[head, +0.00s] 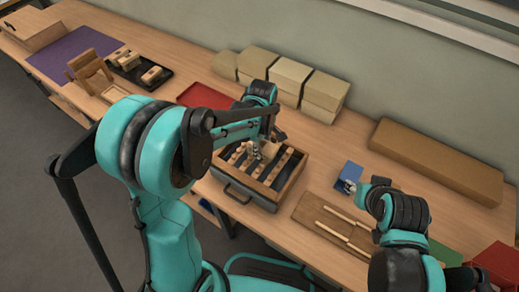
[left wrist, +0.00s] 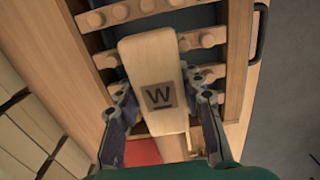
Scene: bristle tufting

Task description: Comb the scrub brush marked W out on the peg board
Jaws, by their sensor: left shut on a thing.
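The scrub brush (left wrist: 154,60) is a pale wooden block with a dark W on its upper face. My left gripper (left wrist: 158,90) is shut on it, one finger on each side, in the left wrist view. The brush lies over the peg board (left wrist: 238,75), whose wooden rails carry several round pegs; its bristles are hidden underneath. In the head view the peg board (head: 294,188) is a dark-handled tray on the bench, with my left gripper (head: 257,150) above its far part. My right gripper (head: 350,187) is by a blue block; its fingers are too small to read.
A red tray (head: 203,94) lies behind the peg board, with stacked tan boxes (head: 290,75) near the wall. A wooden board with pale sticks (head: 315,207) lies to the right, near a long brown box (head: 435,158). A purple mat (head: 75,53) is far left.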

